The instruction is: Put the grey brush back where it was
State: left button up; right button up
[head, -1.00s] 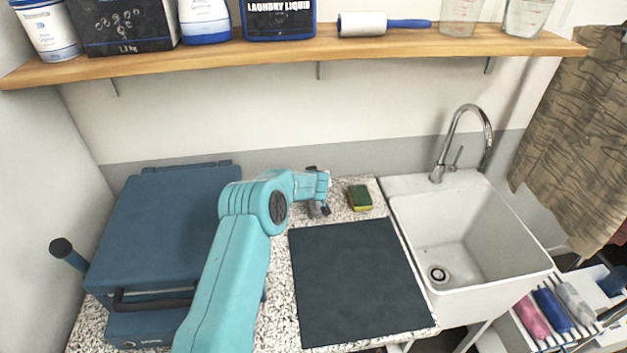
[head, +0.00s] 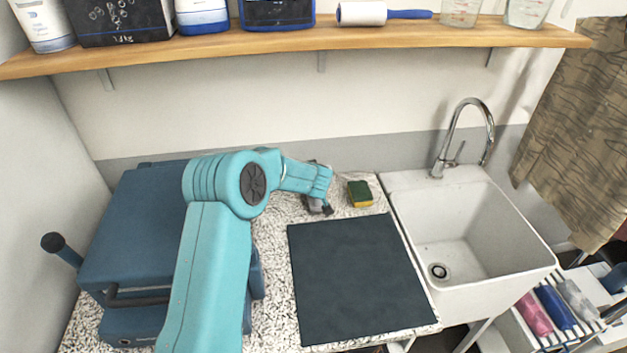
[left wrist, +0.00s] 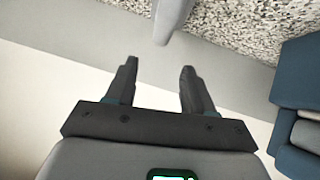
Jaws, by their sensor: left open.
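My left gripper shows in the left wrist view (left wrist: 159,66) with its two dark fingers apart and nothing between them. In that view a smooth grey rounded end (left wrist: 172,22), likely part of the grey brush, lies just beyond the fingertips and apart from them. The rest of it is cut off by the frame's top edge. In the head view the left gripper (head: 324,208) is low over the back of the speckled counter, left of the sponge, mostly hidden by my teal wrist. I cannot tell the brush from the gripper there. My right gripper is not in view.
A green and yellow sponge (head: 360,194) lies behind a dark mat (head: 357,280). A blue case (head: 135,225) stands left, a white sink (head: 470,235) with a tap right. A wooden shelf (head: 400,38) with bottles and a lint roller runs above.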

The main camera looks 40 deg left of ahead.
pick_arm(q)
jog(key=v, duration=0.3)
jog(key=shift+s+d+r, duration=0.2)
dwell(0.5)
